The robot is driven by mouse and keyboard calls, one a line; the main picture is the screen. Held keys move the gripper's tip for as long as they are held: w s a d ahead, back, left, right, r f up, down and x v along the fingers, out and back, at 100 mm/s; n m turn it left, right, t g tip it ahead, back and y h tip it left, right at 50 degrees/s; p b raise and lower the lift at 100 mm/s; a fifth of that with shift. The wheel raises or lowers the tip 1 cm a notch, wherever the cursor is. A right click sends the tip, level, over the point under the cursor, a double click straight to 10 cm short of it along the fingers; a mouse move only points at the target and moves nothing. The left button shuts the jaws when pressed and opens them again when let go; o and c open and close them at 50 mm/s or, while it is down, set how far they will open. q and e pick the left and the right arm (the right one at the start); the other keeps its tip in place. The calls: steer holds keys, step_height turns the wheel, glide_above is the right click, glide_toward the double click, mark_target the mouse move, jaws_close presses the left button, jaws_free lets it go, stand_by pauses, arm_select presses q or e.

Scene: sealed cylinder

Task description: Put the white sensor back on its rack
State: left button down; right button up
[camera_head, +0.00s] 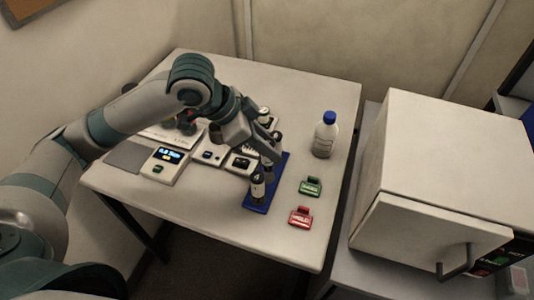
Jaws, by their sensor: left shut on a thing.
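My left gripper (267,157) reaches in from the left and points down over the blue rack (280,174). The sensor looks roughly upright over the near end of the rack. I cannot tell whether its bottom touches the rack. Other small cylinders stand farther back along the rack, partly hidden by my gripper and wrist. My right gripper is not in view.
A blue-capped bottle (325,135) stands right of the rack. A green tag (310,187) and a red tag (300,216) lie to the right. A scale-like device (164,165) and other instruments sit left. The table's front is clear. A large white box (440,170) stands far right.

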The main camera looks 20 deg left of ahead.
arm_select(q)
steer(key=shift+w+a+f, duration=0.1)
steer(key=shift+f, duration=0.1)
steer(key=shift+f+p, duration=0.4)
steer(key=shift+f, duration=1.5)
steer(key=c, duration=1.5)
jaws_free()
steer(key=shift+f, duration=0.15)
steer(key=shift+o, duration=0.2)
steer(key=b+v, duration=0.1)
steer(key=v, duration=1.1)
steer(key=shift+r, duration=0.2)
